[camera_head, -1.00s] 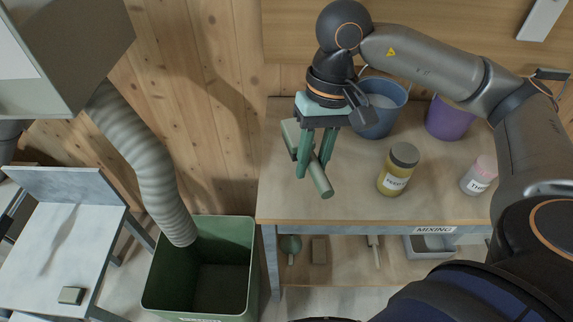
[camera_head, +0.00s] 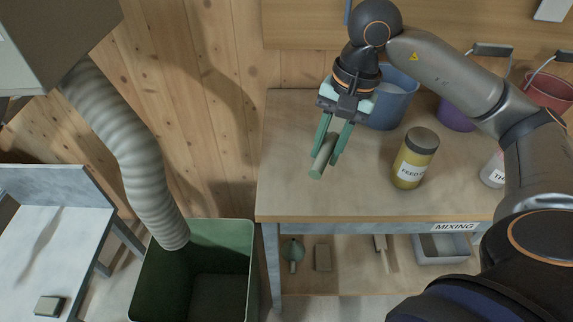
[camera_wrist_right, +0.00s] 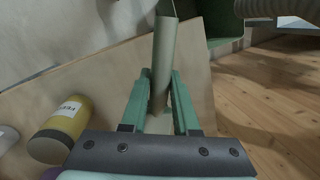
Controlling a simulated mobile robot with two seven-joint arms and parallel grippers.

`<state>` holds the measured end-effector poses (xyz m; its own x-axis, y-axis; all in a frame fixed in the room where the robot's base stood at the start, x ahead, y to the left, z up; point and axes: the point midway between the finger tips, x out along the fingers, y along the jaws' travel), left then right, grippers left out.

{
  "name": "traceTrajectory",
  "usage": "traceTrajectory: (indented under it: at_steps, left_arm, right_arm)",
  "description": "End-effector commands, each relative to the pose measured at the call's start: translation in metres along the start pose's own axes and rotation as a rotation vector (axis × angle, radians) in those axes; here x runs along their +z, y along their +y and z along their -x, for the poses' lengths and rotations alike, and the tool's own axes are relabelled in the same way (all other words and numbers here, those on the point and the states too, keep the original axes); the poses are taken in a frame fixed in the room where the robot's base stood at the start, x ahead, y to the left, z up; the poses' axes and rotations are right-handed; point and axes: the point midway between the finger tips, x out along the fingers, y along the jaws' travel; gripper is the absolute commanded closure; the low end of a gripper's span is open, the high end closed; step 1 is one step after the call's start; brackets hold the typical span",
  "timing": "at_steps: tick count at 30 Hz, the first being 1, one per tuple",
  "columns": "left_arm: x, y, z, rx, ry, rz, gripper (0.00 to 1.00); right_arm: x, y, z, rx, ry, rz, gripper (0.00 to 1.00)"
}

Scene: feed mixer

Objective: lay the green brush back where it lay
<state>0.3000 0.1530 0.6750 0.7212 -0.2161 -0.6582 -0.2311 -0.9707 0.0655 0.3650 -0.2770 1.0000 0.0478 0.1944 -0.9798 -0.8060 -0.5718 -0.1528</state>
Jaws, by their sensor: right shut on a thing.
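The green brush (camera_head: 319,163) is in my right gripper (camera_head: 327,153), over the left part of the mixing bench (camera_head: 285,205). Its grey-green handle points toward the front of the bench and slants down. The rest of the brush is hidden behind the fingers in the head view. In the right wrist view, the brush (camera_wrist_right: 165,45) runs up between the two green fingers of the right gripper (camera_wrist_right: 160,80), which are shut on it. I cannot tell whether it touches the bench top. My left gripper is not in view.
A large green bin (camera_head: 222,235) stands left of the bench under a grey hose (camera_head: 125,150). The lower shelf (camera_head: 345,280) holds several small things. The bench's front left is clear.

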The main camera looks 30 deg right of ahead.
Motion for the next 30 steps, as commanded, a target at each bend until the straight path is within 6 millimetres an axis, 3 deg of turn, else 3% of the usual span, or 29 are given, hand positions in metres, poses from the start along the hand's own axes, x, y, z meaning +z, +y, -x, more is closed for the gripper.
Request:
traceTrajectory:
  at_steps: [4,12,21,26,30]
  left_arm:
    - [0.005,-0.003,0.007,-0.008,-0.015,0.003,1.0]
    - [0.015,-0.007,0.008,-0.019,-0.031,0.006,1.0]
    - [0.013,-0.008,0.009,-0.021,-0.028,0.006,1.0]
    - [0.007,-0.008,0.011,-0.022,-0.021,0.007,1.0]
    - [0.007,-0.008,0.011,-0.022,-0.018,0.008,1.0]
  right_arm:
    - [-0.003,-0.034,-0.018,-0.001,-0.004,0.003,1.0]
    - [-0.013,-0.061,-0.068,0.001,-0.001,0.001,1.0]
    - [-0.017,-0.073,-0.089,0.001,-0.001,0.001,1.0]
    - [-0.02,-0.067,-0.112,0.003,-0.001,0.0,1.0]
    - [-0.021,-0.067,-0.116,0.0,0.002,0.002,1.0]
